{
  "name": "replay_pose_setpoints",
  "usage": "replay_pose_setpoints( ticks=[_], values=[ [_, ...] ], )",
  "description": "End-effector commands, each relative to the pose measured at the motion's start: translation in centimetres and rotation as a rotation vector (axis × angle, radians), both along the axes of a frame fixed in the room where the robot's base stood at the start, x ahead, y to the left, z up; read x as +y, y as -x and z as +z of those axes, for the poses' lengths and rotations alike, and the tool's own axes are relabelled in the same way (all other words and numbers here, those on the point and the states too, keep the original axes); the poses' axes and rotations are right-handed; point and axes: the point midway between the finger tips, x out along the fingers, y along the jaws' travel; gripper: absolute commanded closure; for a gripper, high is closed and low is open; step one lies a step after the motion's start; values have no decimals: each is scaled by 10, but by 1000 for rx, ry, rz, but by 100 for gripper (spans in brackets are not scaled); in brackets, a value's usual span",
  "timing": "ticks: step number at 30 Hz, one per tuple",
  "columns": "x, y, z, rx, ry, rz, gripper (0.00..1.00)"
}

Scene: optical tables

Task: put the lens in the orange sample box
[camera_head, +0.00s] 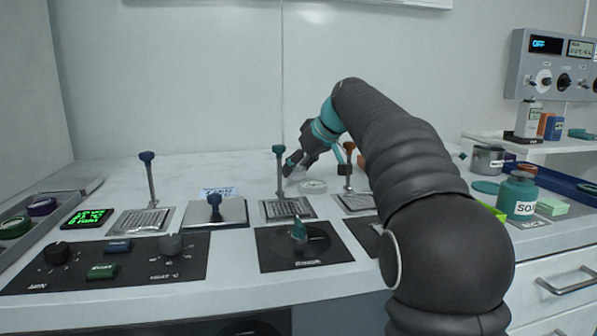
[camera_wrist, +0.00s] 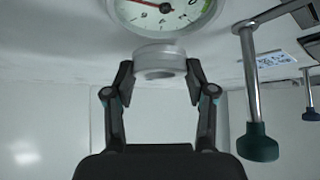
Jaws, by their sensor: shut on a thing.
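My gripper (camera_head: 297,167) is low over the back of the table. In the wrist view its two fingertips (camera_wrist: 156,78) are closed on opposite sides of a short grey ring-shaped piece, which I take to be the lens (camera_wrist: 155,60). In the head view the lens cannot be made out at the fingers. An orange thing (camera_head: 361,161) shows in part behind my arm; I cannot tell whether it is the orange sample box. A small orange item (camera_head: 543,125) also stands on the right shelf.
Upright levers (camera_head: 280,170) stand nearby, one with a green knob (camera_wrist: 257,142). A green-lidded bottle (camera_head: 517,196) and blue tray (camera_head: 560,183) are at right.

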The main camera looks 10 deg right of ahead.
Motion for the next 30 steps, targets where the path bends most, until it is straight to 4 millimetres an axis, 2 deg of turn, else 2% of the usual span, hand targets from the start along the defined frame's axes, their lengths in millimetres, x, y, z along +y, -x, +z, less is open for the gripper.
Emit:
replay_pose_setpoints(
  ticks=[12,20,24,26,30],
  values=[
    [0,-1,69,-2,1,0,86],
    [0,-1,93,-2,1,0,86],
    [0,0,115,-3,1,-1,86],
    [0,-2,116,-3,1,1,86],
    [0,-1,133,-3,1,0,86]
  ],
)
